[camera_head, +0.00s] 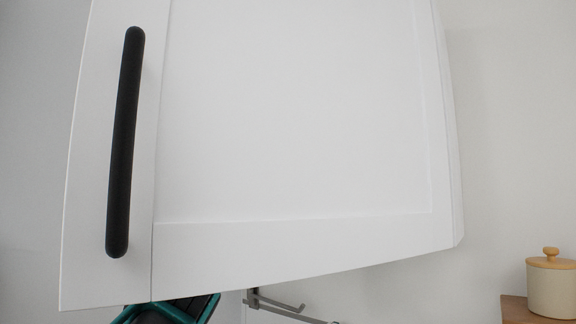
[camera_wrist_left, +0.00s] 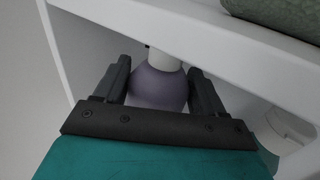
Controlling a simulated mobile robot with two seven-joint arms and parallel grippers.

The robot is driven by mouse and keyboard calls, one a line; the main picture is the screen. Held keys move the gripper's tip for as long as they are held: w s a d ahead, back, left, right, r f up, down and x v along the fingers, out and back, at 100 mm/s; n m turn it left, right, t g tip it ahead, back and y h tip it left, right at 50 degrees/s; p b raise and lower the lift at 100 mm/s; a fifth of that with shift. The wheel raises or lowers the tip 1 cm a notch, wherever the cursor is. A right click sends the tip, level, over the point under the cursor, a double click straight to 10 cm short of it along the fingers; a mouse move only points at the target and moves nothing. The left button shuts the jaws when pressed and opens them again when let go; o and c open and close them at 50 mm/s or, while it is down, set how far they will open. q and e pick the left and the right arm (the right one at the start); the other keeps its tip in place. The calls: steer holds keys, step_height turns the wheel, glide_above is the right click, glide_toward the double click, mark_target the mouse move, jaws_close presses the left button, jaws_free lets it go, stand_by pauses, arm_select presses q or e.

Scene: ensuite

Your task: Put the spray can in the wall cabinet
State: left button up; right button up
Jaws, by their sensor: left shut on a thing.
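The white wall cabinet door (camera_head: 290,120), with a long black handle (camera_head: 125,140), fills most of the head view and hides what is behind it. In the left wrist view, my left gripper (camera_wrist_left: 158,88) is shut on a rounded purple-grey container with a pale neck, which I take for the spray can (camera_wrist_left: 155,90). Its top is hidden behind a white shelf edge (camera_wrist_left: 200,42). Only a teal and black part of my left arm shows under the door in the head view. My right gripper is not in view.
A green textured thing (camera_wrist_left: 280,14) lies on the white shelf. A pale rounded thing (camera_wrist_left: 290,124) is at the right of the wrist view. In the head view, a metal rail (camera_head: 290,308) is below the door and a cream lidded jar (camera_head: 551,288) stands at lower right.

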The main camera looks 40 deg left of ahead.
arm_select(q)
steer(key=shift+f, duration=1.65)
steer(key=shift+f, duration=0.15)
steer(key=o, duration=1.6)
steer(key=shift+c, duration=0.2)
steer(key=shift+s+d, duration=0.2)
steer(key=shift+s, duration=0.1)
steer(key=b+v, duration=0.2)
steer(key=v, duration=0.9)
steer(key=shift+s+b, duration=0.2)
steer(key=shift+b, duration=0.15)
steer(key=shift+d, duration=0.1)
